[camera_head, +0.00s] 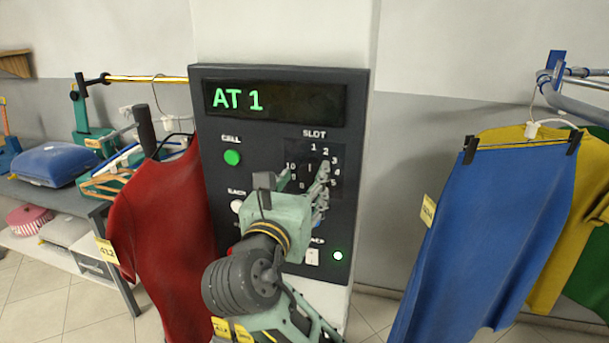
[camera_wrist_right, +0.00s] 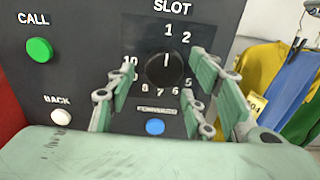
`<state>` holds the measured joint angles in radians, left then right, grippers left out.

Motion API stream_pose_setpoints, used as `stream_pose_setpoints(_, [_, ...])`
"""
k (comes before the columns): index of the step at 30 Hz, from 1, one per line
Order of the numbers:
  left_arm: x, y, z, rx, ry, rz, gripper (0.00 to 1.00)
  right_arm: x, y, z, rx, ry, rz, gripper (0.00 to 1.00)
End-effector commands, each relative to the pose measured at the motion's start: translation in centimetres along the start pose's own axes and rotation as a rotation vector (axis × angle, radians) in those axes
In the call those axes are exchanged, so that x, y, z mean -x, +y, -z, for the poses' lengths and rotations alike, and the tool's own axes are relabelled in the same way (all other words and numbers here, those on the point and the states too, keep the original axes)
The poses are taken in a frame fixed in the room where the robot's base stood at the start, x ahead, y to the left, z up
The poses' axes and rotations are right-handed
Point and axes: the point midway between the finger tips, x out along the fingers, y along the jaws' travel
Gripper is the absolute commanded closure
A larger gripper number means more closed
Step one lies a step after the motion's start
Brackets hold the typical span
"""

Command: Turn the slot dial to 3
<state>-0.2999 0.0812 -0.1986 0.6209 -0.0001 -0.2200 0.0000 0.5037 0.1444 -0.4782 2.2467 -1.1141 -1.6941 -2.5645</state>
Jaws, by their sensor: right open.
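The slot dial is a round black knob (camera_wrist_right: 165,70) under the word SLOT on a dark control panel (camera_head: 268,74). Its white pointer mark stands upright, toward the 1. In the wrist view the right finger hides the numbers around 3 and 4; the head view shows the 3 to the right of the dial. My right gripper (camera_head: 305,180) is open in front of the panel, its fingers apart on the left and right sides of the dial. I cannot tell whether they touch it. The display (camera_head: 275,102) reads AT 1 in green. My left gripper is not in view.
A green CALL button (camera_wrist_right: 39,50), a white BACK button (camera_wrist_right: 61,117) and a blue button (camera_wrist_right: 155,127) sit near the dial. A red garment (camera_head: 165,230) hangs close on the left. A blue garment (camera_head: 480,220) hangs on the right-hand rail.

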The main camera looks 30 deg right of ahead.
Motion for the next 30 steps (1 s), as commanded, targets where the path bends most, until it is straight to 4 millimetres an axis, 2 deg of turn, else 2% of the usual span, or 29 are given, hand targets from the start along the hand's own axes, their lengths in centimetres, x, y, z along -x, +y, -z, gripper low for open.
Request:
stream_pose_setpoints(3, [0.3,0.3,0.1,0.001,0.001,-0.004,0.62,-1.4,0.0,0.0,0.003,0.000,0.001,0.52])
stream_pose_setpoints(6, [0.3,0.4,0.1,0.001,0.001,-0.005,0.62,-1.9,0.0,0.0,0.001,0.000,0.000,0.52])
stream_pose_setpoints(14, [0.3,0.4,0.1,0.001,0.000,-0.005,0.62,-2.0,0.0,0.1,0.001,0.001,-0.002,0.52])
stream_pose_setpoints(28, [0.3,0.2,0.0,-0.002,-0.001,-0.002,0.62,-2.0,0.1,0.1,0.001,0.001,-0.003,0.92])
stream_pose_setpoints(30, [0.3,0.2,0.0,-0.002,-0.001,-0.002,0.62,-2.0,0.1,0.1,0.001,0.001,-0.004,0.92])
